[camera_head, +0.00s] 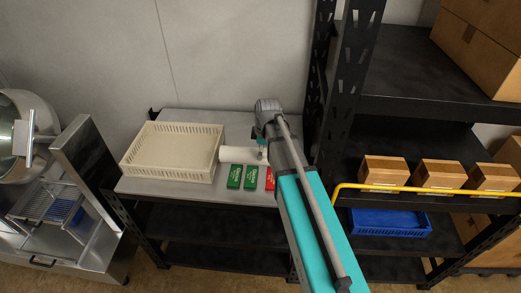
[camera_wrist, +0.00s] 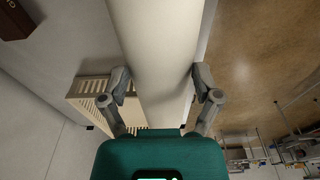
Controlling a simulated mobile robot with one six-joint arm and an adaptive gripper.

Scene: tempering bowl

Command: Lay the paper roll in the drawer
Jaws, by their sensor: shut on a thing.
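My gripper (camera_wrist: 163,85) is shut on the white paper roll (camera_wrist: 158,40), with one finger on each side of it in the wrist view. In the head view the roll (camera_head: 236,154) lies sideways at the small grey table, just right of the cream crate, and my arm hides its right end. I cannot tell whether the roll touches the table. At the far left a steel unit has a front with a dark handle (camera_head: 42,263). It looks like an open drawer (camera_head: 88,240), with a wire rack and something blue by it.
The cream slotted crate (camera_head: 150,172) stands on the table (camera_head: 180,192). Two green packs (camera_head: 242,176) and a red pack (camera_head: 269,178) lie in front of the roll. A black shelf rack (camera_head: 410,85) with cardboard boxes and a blue crate (camera_head: 390,223) stands at right.

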